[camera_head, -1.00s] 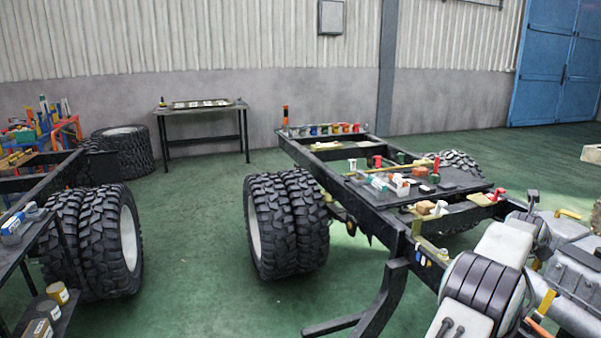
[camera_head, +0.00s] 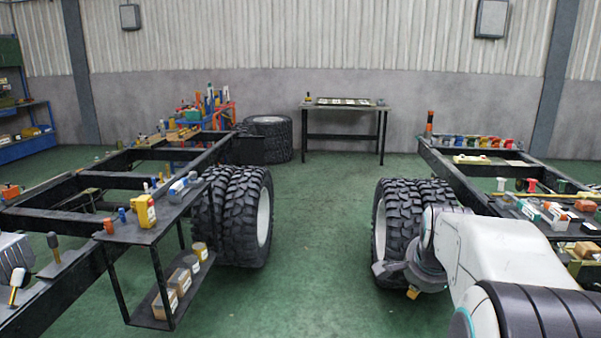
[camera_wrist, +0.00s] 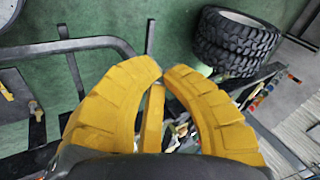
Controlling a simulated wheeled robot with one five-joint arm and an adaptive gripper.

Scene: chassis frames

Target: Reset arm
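My white and grey arm (camera_head: 505,255) comes in from the lower right of the head view, in front of the right-hand truck chassis. Only a small yellow tip (camera_head: 413,293) shows below its dark wrist, in front of a tire. In the wrist view my gripper (camera_wrist: 162,72) has thick yellow ribbed fingers. Their tips curve together and almost meet, with nothing seen held between them. Another yellow finger shows between and behind them. The arm hides part of the right chassis (camera_head: 450,178).
A left chassis (camera_head: 50,193) carries tools, with a black side shelf (camera_head: 130,235) holding boxes and cans. Big tires (camera_head: 240,215) stand under it. A table (camera_head: 345,137) stands at the back wall. Green floor (camera_head: 310,240) is clear between the chassis.

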